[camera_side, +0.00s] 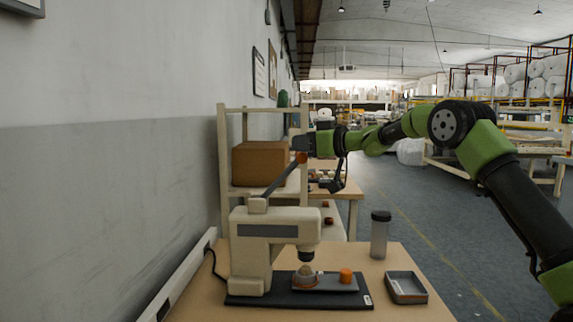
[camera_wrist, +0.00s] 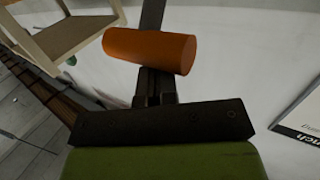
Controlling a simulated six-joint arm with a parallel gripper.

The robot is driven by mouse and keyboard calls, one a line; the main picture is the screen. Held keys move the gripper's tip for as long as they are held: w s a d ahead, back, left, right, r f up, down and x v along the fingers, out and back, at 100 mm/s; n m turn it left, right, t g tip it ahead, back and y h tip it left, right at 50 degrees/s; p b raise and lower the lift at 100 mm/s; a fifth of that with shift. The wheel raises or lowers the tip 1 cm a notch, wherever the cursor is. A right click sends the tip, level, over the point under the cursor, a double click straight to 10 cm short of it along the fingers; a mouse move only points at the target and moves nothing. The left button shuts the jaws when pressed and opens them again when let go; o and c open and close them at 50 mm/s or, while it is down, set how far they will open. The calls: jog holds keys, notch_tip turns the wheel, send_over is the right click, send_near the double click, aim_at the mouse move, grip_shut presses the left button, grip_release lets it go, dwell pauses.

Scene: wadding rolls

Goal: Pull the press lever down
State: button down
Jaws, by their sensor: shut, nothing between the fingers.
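The cream press (camera_side: 262,233) stands on a dark base plate (camera_side: 250,299) on the table. Its dark lever (camera_side: 279,181) slants up to the right and ends in an orange handle (camera_side: 301,158), so it stands raised. My gripper (camera_side: 298,144) is shut and empty, with its fingers just above the orange handle. In the wrist view the handle (camera_wrist: 150,49) lies across just beyond my fingertips (camera_wrist: 155,80), with part of the lever (camera_wrist: 152,14) behind it. I cannot tell whether the fingers touch the handle.
A clear jar (camera_side: 379,241) and grey tray (camera_side: 406,288) stand to the right. A shelf with a cardboard box (camera_side: 258,163) stands behind.

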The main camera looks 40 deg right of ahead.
aim_at(306, 158)
jog(key=shift+w+a+f+g, duration=0.1)
jog(key=shift+f+g, duration=0.05)
jog(key=shift+f, duration=0.6)
jog(key=shift+a+f+g, duration=0.1)
jog(key=shift+f+g, duration=0.05)
jog(key=shift+f, duration=0.65)
jog(key=shift+s+d+f, duration=0.35)
jog(key=shift+d, duration=0.15)
jog(key=shift+s+r, duration=0.1)
jog(key=shift+d, duration=0.1)
jog(key=shift+s+f, duration=0.1)
jog(key=shift+f, duration=0.15)
jog(key=shift+s+d+f, duration=0.2)
jog(key=shift+d+f, duration=0.05)
jog(key=shift+f, duration=0.25)
